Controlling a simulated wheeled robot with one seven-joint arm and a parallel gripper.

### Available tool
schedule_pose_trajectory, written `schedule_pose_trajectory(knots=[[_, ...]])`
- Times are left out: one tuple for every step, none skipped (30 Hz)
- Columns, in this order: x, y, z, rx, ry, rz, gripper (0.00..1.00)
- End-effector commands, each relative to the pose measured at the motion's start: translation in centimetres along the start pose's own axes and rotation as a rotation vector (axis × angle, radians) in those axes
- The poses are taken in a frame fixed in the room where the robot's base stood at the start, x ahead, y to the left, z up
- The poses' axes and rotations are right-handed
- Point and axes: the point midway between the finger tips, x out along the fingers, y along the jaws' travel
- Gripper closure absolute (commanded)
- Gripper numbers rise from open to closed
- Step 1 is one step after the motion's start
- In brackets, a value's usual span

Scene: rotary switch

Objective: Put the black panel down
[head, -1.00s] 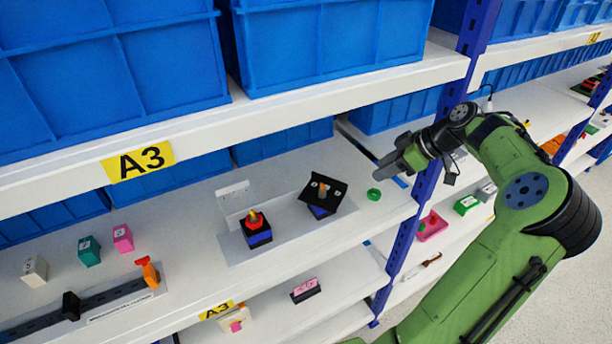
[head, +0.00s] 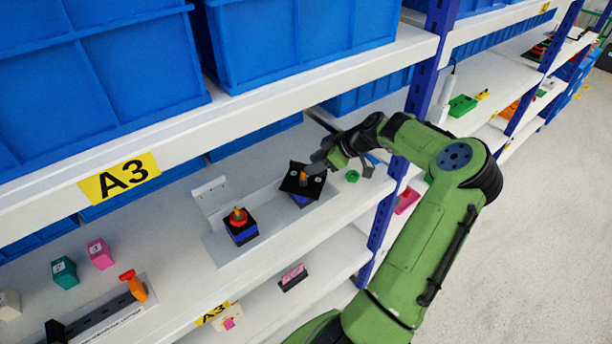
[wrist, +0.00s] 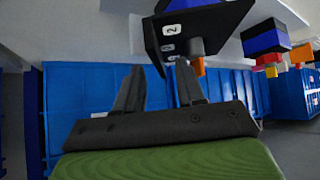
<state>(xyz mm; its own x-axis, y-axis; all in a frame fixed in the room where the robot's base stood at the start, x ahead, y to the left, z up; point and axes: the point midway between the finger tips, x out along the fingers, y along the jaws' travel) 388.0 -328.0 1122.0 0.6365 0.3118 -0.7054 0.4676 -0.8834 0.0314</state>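The black panel (head: 302,180) is a black plate with white number labels and an orange-tipped knob (head: 303,176), sitting on a blue and black block on the white shelf. In the wrist view the panel (wrist: 225,24) fills the upper middle, with its grey and orange knob (wrist: 197,52) pointing toward my gripper. My gripper (wrist: 160,72) is open, its two dark fingers apart with nothing between them. The right fingertip is close to the panel and knob; I cannot tell whether it touches. In the head view my gripper (head: 320,162) is at the panel's right edge.
A second blue and black block with a red knob (head: 238,216) stands to the left of the panel. A green ring (head: 352,176) lies to its right. A blue upright post (head: 385,205) stands right of that, and a white shelf edge (head: 300,75) runs above.

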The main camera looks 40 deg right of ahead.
Motion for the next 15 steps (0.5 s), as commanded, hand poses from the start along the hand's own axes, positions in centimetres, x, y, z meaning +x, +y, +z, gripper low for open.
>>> schedule_pose_trajectory(knots=[[0.73,-0.08,-0.26,-0.002,0.003,-0.004,0.61],[1.04,-0.07,-0.22,-0.002,0.002,-0.003,0.61],[1.31,-0.04,-0.20,-0.003,0.002,-0.001,0.61],[1.43,-0.03,-0.19,-0.003,0.001,0.000,0.61],[1.48,-0.03,-0.17,-0.003,0.001,0.000,0.61],[1.49,-0.02,-0.14,-0.003,0.001,0.001,0.61],[1.47,-0.01,-0.13,-0.003,0.000,0.001,0.61],[1.47,-0.01,-0.12,-0.002,0.000,0.001,0.61],[1.46,-0.01,-0.11,-0.002,0.000,0.001,0.61],[1.46,-0.01,-0.10,-0.002,0.000,0.001,0.65],[1.46,-0.01,-0.10,-0.002,0.000,0.001,0.69],[1.45,-0.01,-0.10,-0.002,0.000,0.001,0.75],[1.45,-0.01,-0.10,-0.002,0.000,0.001,0.80],[1.44,0.00,-0.10,-0.002,0.000,0.001,0.84],[1.44,0.00,-0.10,-0.002,0.000,0.001,0.91]])
